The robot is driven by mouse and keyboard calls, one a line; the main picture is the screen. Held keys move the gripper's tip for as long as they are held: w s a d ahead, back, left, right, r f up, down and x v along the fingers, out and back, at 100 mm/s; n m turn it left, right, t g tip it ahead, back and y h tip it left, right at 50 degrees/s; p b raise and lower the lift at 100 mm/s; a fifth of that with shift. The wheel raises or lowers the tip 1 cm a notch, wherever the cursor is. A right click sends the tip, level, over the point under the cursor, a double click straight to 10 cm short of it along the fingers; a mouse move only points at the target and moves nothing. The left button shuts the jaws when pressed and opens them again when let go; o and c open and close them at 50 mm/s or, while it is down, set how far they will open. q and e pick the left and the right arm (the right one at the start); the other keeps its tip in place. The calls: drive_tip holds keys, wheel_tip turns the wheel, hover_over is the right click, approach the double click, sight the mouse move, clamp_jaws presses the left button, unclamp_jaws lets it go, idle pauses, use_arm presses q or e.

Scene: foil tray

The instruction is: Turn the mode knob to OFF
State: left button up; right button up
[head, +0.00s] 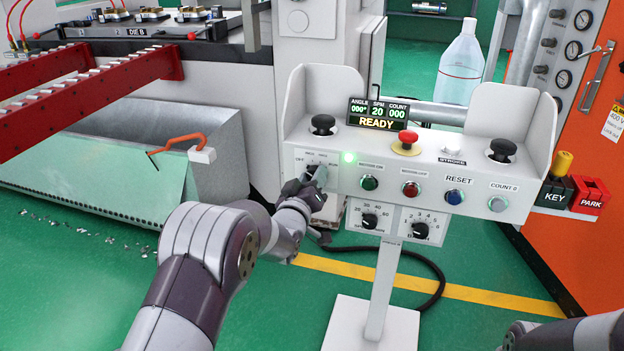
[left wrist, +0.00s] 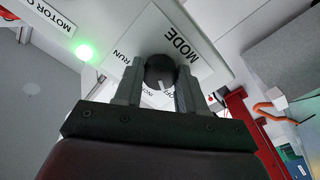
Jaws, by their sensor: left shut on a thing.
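The mode knob (left wrist: 160,72) is a round black knob with a white pointer line, on a pale plate marked MODE, RUN and OFF in the left wrist view. My left gripper (left wrist: 158,86) has one finger on each side of it and is shut on it. The pointer line faces the gripper, near the OFF and INCH lettering; the exact setting is unclear. In the head view my left gripper (head: 316,178) is at the left end of the white control panel (head: 340,184), largely covering the knob. Only part of my right arm shows at the lower right.
A red button (head: 407,138), two black palm buttons and several small buttons are on the panel. Two dials (head: 370,221) sit below. A lit display (head: 378,115) reads READY. A red rail (head: 90,90) and metal chute (head: 130,160) stand left. A cable lies on the floor.

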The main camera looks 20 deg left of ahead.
use_arm(q)
drive_tip(key=shift+f, duration=0.15)
drive_tip(key=o, duration=1.1)
drive_tip(key=shift+c, duration=0.2)
drive_tip(key=s+p, duration=0.2)
drive_tip(key=s, duration=1)
drive_tip(key=shift+s+a+f+p, duration=0.2)
drive_tip(key=shift+s+a+p, duration=0.05)
drive_tip(key=shift+s+p, duration=0.15)
